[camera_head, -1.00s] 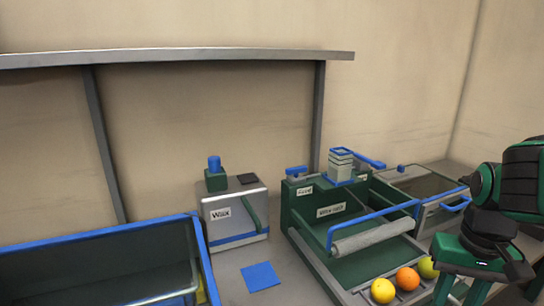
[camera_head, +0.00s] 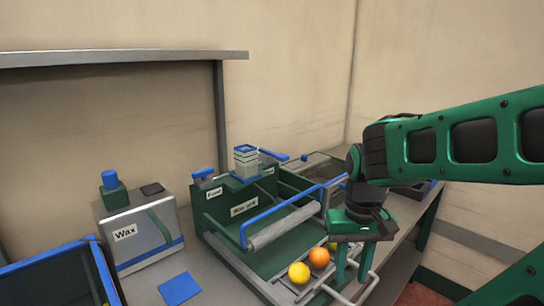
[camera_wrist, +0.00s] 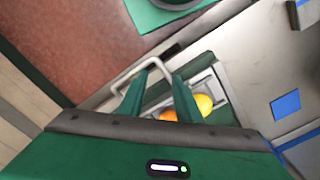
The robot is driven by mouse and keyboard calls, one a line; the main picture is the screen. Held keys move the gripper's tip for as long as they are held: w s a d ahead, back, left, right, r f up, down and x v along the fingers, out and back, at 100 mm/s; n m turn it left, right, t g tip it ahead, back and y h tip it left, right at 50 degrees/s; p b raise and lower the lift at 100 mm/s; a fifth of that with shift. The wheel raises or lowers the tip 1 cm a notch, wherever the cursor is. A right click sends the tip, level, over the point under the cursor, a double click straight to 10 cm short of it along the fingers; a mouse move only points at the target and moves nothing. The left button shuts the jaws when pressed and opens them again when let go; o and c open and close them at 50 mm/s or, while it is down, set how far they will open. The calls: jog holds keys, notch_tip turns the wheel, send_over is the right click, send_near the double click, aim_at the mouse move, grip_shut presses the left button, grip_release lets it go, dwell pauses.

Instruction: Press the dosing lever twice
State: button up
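No part is labelled as the dosing lever, so I cannot tell for certain which one it is. Blue levers stand on top of the green machine, one at its left corner (camera_head: 203,174) and one at the back (camera_head: 273,154). A blue bar handle (camera_head: 285,205) spans the machine's front above a grey roller (camera_head: 284,226). My gripper (camera_head: 352,265) is at the machine's front right, fingers pointing down and apart, with nothing held. In the wrist view my gripper (camera_wrist: 158,98) is open, near a grey U-shaped handle (camera_wrist: 143,68).
A wax box (camera_head: 140,235) with a blue knob stands left of the machine. A yellow fruit (camera_head: 299,273) and an orange (camera_head: 319,257) lie on the front rack; a third fruit is partly hidden. A blue square (camera_head: 180,289) lies on the bench. A blue-rimmed bin (camera_head: 95,262) is at left.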

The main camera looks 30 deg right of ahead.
grip_shut()
dwell(1.5)
